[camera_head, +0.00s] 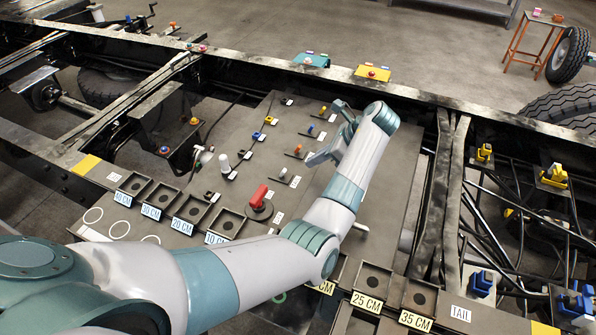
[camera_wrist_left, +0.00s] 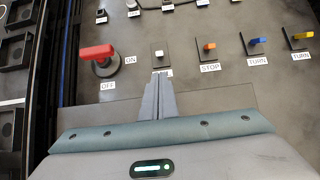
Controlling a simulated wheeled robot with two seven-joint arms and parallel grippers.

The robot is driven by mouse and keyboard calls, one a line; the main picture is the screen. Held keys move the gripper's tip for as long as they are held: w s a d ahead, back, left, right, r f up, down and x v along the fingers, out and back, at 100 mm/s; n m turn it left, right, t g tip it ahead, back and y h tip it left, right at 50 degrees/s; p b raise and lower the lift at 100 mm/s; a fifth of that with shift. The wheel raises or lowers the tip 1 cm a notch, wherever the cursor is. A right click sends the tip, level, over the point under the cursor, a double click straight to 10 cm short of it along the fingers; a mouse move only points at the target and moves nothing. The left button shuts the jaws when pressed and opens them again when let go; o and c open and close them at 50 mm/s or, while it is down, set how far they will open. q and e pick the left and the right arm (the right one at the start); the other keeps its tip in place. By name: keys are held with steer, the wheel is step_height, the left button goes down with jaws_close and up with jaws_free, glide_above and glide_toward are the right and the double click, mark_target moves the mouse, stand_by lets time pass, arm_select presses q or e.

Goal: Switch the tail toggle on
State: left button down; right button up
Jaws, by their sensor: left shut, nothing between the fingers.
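A row of small toggles stands on the grey panel. The white toggle (camera_wrist_left: 158,54) is just beyond my left fingertips in the left wrist view; the fingers cover most of its label, so I cannot read it. It also shows in the head view (camera_head: 283,174). To its right in the wrist view are an orange toggle (camera_wrist_left: 209,47) marked STOP, a blue toggle (camera_wrist_left: 257,42) and a yellow toggle (camera_wrist_left: 301,36), both marked TURN. My left gripper (camera_head: 314,161) is shut and empty above the panel (camera_wrist_left: 222,86). I cannot tell whether it touches the white toggle. My right gripper is out of view.
A red rotary switch (camera_wrist_left: 97,53) marked OFF and ON stands left of the white toggle. Several dark square trays (camera_head: 375,278) line the panel's near edge. A TAIL label (camera_head: 460,313) lies beside blue connectors (camera_head: 482,284) at lower right. Chassis rails surround the panel.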

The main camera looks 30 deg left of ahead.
mark_target(283, 173)
arm_select(q)
steer(key=p+x, duration=0.2)
steer(key=x, duration=0.6)
steer(key=shift+a+f+p, duration=0.3)
steer(key=shift+a+f, duration=0.4)
steer(key=shift+f, duration=0.1)
arm_select(e)
steer(key=shift+r, duration=1.4)
steer(key=shift+f, duration=0.1)
